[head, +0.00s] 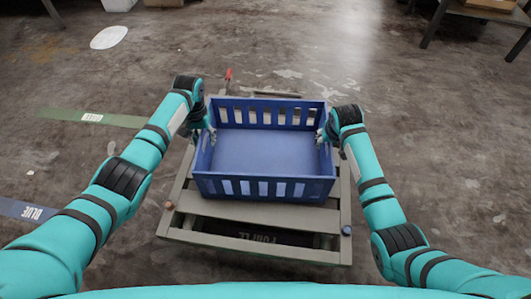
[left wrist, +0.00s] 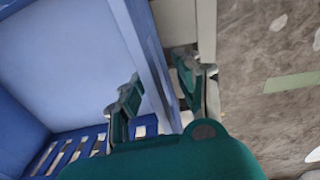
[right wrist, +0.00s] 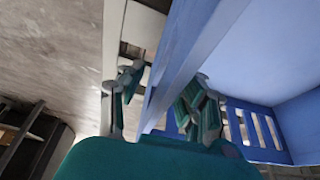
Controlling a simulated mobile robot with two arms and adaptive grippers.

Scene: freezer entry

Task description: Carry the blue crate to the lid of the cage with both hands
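The blue crate (head: 262,187), empty with slotted end walls, sits level on a grey slatted wooden stand (head: 250,225) in the head view. My left gripper (head: 208,131) is at the crate's left wall. In the left wrist view its fingers (left wrist: 160,95) stand apart, one inside the crate and one outside, with the wall between them. My right gripper (head: 323,134) straddles the right wall the same way. In the right wrist view its fingers (right wrist: 158,98) are also spread around the wall. I cannot make out a separate cage lid.
A small red-tipped thing (head: 228,75) shows behind the crate. Green tape (head: 95,117) and blue tape (head: 27,211) lie on the floor at left. A table (head: 475,15) stands at the far right. The floor beyond the stand is mostly clear.

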